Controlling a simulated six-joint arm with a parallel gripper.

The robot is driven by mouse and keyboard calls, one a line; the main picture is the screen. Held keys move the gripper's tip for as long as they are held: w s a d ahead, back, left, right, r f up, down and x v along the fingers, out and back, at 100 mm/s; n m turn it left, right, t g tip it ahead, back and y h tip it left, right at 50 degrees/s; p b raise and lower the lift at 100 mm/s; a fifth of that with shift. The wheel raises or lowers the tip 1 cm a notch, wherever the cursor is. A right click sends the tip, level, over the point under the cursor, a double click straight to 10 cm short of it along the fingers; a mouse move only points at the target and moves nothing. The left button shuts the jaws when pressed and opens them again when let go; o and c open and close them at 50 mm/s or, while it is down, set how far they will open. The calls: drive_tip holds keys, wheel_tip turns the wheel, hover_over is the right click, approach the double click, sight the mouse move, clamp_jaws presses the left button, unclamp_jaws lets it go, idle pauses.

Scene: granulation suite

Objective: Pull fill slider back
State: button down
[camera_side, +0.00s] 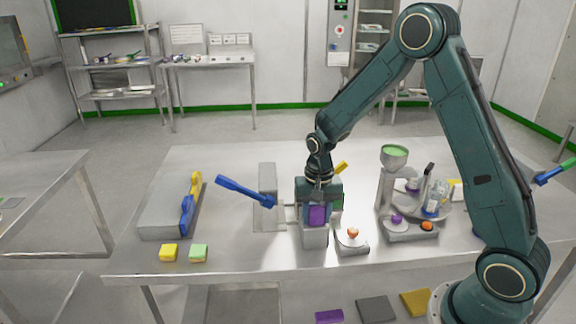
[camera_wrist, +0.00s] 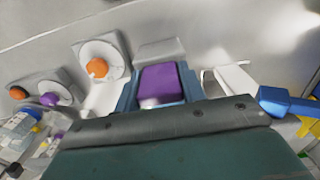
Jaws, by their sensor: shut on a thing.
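The fill slider's purple block (camera_side: 317,216) stands on a pale grey base (camera_side: 315,238) near the middle of the metal table. My gripper (camera_side: 317,210) reaches down on it from above and is shut on the purple block, with a finger on each side. In the wrist view the purple block (camera_wrist: 159,83) shows between the blue-grey fingers of my gripper (camera_wrist: 160,90). The wrist housing hides the near part of that view, so the block's lower end is only partly seen.
A blue lever (camera_side: 243,190) reaches in close on the left. An orange knob (camera_side: 352,233) sits on a grey box just right of the slider. A green-topped funnel stand (camera_side: 394,155) and glassware (camera_side: 434,194) stand further right. The table's front edge is near.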

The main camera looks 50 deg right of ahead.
drive_tip(key=shift+s+a, duration=0.2)
drive_tip(key=shift+a, duration=0.05)
drive_tip(key=c, duration=0.8)
unclamp_jaws()
drive_tip(key=shift+c, duration=0.2)
drive_tip(key=shift+d, duration=0.1)
drive_tip(key=shift+r, duration=0.1)
drive_tip(key=shift+w+r, duration=0.1)
drive_tip(key=shift+r, duration=0.3)
wheel_tip(320, 180, up, 13)
